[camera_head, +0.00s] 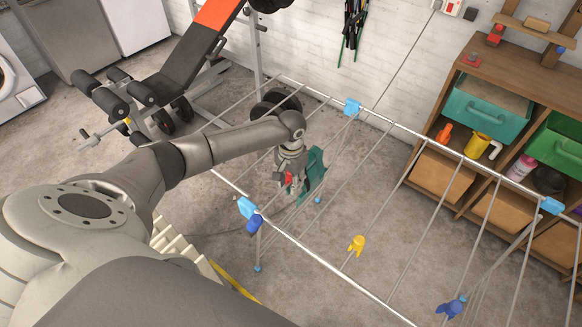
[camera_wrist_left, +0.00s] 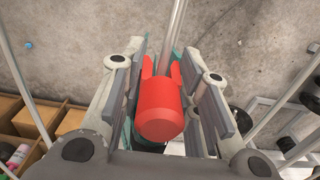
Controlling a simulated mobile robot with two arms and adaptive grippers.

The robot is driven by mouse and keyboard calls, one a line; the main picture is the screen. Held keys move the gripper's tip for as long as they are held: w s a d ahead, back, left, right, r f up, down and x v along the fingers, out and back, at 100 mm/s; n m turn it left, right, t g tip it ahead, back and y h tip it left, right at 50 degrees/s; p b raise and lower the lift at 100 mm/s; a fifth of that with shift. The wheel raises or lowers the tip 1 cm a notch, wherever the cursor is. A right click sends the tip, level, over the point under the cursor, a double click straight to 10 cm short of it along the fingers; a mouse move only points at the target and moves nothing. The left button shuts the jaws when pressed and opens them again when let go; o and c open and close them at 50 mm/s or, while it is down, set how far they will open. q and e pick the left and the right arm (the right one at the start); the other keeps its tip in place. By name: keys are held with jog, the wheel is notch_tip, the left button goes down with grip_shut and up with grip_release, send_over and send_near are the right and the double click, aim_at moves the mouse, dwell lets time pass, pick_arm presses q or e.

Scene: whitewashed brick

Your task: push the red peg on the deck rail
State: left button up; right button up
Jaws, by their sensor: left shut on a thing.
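The drying rack (camera_head: 333,238) has thin metal rails. My left gripper (camera_head: 289,182) is over the rack and shut on the red peg (camera_head: 288,178). In the left wrist view the red peg (camera_wrist_left: 160,108) sits between my finger pads (camera_wrist_left: 160,95), its two prongs pointing away from the wrist. A metal rail (camera_wrist_left: 178,25) runs up to the prongs; I cannot tell how far the peg is on it. A green cloth (camera_head: 316,165) hangs right beside the gripper. My right gripper is not in view.
A weight bench (camera_head: 180,75) stands behind left. A wooden shelf (camera_head: 478,100) with bins stands at right.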

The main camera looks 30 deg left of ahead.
pick_arm(q)
jog(key=shift+f, duration=0.6)
jog(key=o, duration=1.1)
jog(key=shift+r, duration=0.1)
notch_tip(320, 180, up, 12)
jog(key=shift+f, duration=0.1)
